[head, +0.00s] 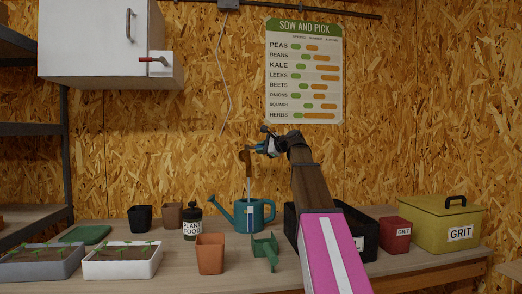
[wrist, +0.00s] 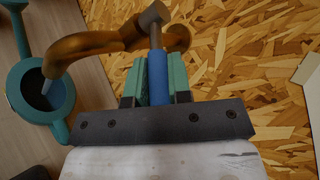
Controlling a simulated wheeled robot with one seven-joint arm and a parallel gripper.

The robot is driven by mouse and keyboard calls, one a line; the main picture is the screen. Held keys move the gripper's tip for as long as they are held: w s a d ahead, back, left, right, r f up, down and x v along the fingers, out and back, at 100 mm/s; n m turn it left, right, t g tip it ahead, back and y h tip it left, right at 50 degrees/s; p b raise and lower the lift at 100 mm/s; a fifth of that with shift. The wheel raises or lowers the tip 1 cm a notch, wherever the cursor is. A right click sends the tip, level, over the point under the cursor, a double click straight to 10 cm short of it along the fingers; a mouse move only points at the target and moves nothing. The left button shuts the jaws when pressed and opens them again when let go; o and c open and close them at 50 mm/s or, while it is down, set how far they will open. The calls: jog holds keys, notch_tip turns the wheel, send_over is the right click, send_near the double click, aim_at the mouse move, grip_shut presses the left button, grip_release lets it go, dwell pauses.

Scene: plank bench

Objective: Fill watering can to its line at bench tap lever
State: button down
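The teal watering can (head: 266,213) stands upright on the bench under the brass tap (head: 247,157). In the wrist view the tap spout (wrist: 88,43) curves over the open mouth of the can (wrist: 14,95). A blue streak, apparently running water (wrist: 55,92), drops from the spout into the can; a thin pale stream also shows in the head view (head: 249,187). My gripper (wrist: 158,80) has its teal pads closed on both sides of the lever's blue grip (wrist: 158,68).
A black pot (head: 140,218), a plant food bottle (head: 192,224) and a terracotta pot (head: 210,254) stand left of the can. Seedling trays (head: 122,262) are at left; a red tin (head: 395,234) and yellow grit box (head: 432,225) at right.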

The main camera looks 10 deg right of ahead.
jog(key=w+n+g+y, duration=0.1)
jog(key=g, duration=0.1)
jog(key=w+n+g+y, duration=0.1)
jog(key=n+g, duration=0.1)
jog(key=w+n+g+y, duration=0.1)
jog(key=n+g, duration=0.1)
jog(key=shift+d+y, duration=0.25)
jog(key=shift+y, duration=0.15)
jog(key=c, duration=1.1)
grip_release()
jog(key=shift+o, duration=0.2)
jog(key=shift+d, duration=0.1)
jog(key=v, duration=1)
jog(key=shift+d, duration=0.3)
